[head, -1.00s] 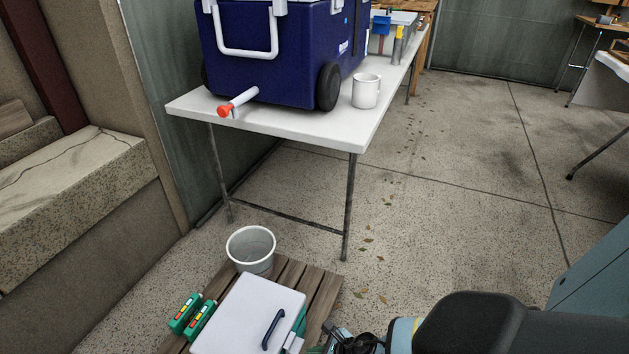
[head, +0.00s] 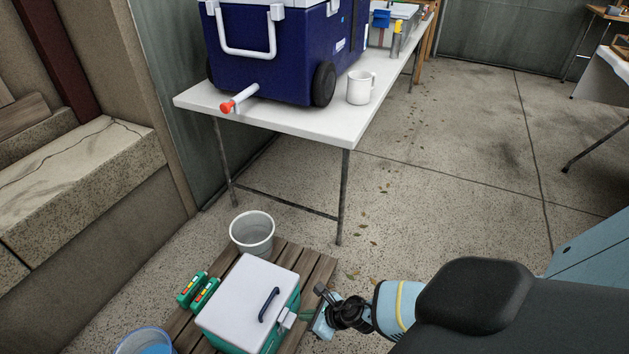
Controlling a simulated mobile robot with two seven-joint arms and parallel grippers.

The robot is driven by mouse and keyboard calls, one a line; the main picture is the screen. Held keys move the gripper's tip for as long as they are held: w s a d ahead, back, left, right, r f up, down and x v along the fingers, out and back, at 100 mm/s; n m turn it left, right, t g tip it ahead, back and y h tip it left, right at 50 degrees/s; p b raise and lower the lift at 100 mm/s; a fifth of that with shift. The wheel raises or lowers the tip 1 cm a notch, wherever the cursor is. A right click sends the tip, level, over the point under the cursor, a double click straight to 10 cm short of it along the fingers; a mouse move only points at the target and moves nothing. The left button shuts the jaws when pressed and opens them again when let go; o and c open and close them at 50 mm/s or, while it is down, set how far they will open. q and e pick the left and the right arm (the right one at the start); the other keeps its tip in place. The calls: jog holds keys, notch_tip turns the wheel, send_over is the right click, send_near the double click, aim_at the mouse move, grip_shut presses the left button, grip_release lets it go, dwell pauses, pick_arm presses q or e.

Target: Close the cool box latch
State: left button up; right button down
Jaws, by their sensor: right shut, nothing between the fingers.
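A green cool box (head: 283,328) with a white lid (head: 250,290) and a dark handle (head: 269,304) sits on a wooden pallet at the bottom centre of the head view. The lid looks down. A small white latch (head: 287,318) is at the lid's right side; I cannot tell how it is set. My right gripper (head: 314,318) is just right of the latch, shut and empty. A small gap seems to lie between them, but contact is hard to judge. My left gripper is out of view.
Green packs (head: 198,290) lie left of the box, with a grey bucket (head: 252,233) behind and a blue tub (head: 146,341) at front left. A white table (head: 270,122) holds a large blue wheeled cooler (head: 275,60) and a mug (head: 361,88).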

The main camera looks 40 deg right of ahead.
jog(key=shift+w+r+p, duration=0.2)
jog(key=shift+r+p, duration=0.1)
jog(key=shift+r, duration=0.35)
jog(key=shift+s, duration=0.1)
